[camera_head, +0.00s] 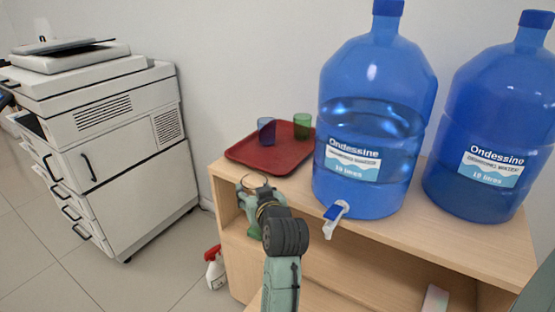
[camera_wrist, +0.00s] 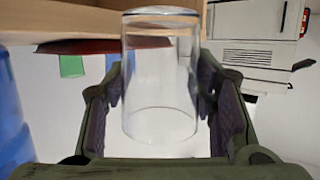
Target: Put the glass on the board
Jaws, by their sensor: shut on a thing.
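My gripper (camera_head: 253,184) is at the front left edge of the wooden counter, in front of the red tray. In the wrist view my gripper (camera_wrist: 165,105) is shut on a clear glass (camera_wrist: 160,75), with a finger on each side of it. In the head view the glass is hard to make out. The flat, dark red tray (camera_head: 248,156), the only board-like thing I see, lies on the counter and also shows in the wrist view (camera_wrist: 85,46). The wrist picture looks upside down.
A blue glass (camera_head: 266,131) and a green glass (camera_head: 302,126) stand toward the tray's back; its front is bare. Two large blue water bottles (camera_head: 365,125) (camera_head: 495,125) stand right of it, the nearer with a tap (camera_head: 335,215). A printer (camera_head: 105,140) stands left.

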